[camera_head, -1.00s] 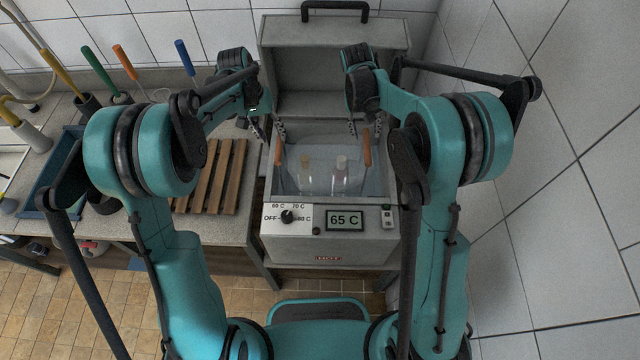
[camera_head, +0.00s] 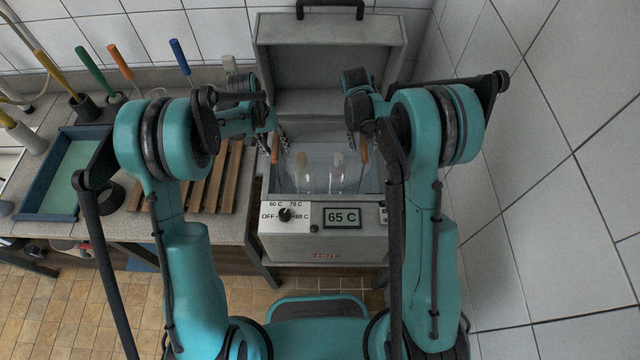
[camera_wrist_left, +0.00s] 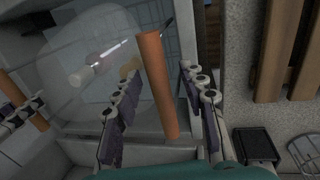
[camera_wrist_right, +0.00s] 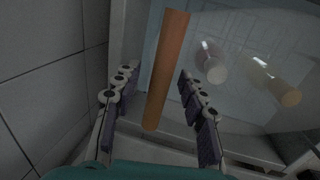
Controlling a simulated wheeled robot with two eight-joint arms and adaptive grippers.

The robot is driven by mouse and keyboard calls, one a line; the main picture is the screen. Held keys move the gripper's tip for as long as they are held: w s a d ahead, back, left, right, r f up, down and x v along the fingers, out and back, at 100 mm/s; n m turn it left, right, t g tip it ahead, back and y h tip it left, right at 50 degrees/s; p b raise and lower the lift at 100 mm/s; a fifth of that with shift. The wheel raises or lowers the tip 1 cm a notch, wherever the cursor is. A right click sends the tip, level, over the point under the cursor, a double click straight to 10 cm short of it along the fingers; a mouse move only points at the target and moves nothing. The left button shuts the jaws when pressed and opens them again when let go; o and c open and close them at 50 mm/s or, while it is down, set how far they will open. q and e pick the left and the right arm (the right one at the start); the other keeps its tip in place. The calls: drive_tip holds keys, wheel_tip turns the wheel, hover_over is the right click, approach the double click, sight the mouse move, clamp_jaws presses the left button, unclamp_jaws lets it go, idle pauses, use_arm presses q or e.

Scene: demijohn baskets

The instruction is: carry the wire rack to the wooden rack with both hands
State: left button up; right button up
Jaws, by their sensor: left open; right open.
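The wire rack sits in the open water bath (camera_head: 327,220), with two orange handles upright at its sides. The left handle (camera_head: 275,148) also shows in the left wrist view (camera_wrist_left: 157,85), standing between the spread fingers of my left gripper (camera_wrist_left: 160,110). The right handle (camera_head: 362,146) shows in the right wrist view (camera_wrist_right: 166,70), between the spread fingers of my right gripper (camera_wrist_right: 155,105). Both grippers are open, with gaps beside the handles. Two bottles, one yellowish (camera_head: 304,173) and one clear (camera_head: 337,173), stand in the rack. The wooden rack (camera_head: 222,180) lies on the bench to the left, partly hidden by my left arm.
The bath's lid (camera_head: 330,60) stands open behind it. A tiled wall (camera_head: 540,170) rises close on the right. A blue-rimmed tray (camera_head: 45,205) and several brushes with coloured handles, one blue (camera_head: 180,57), are on the bench at the left.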

use_arm(q)
drive_tip(key=shift+f, duration=0.15)
use_arm(e)
drive_tip(key=shift+f, duration=0.15)
use_arm(q)
clamp_jaws()
use_arm(e)
clamp_jaws()
use_arm(q)
drive_tip(key=shift+r, duration=0.2)
use_arm(e)
drive_tip(key=shift+r, duration=0.2)
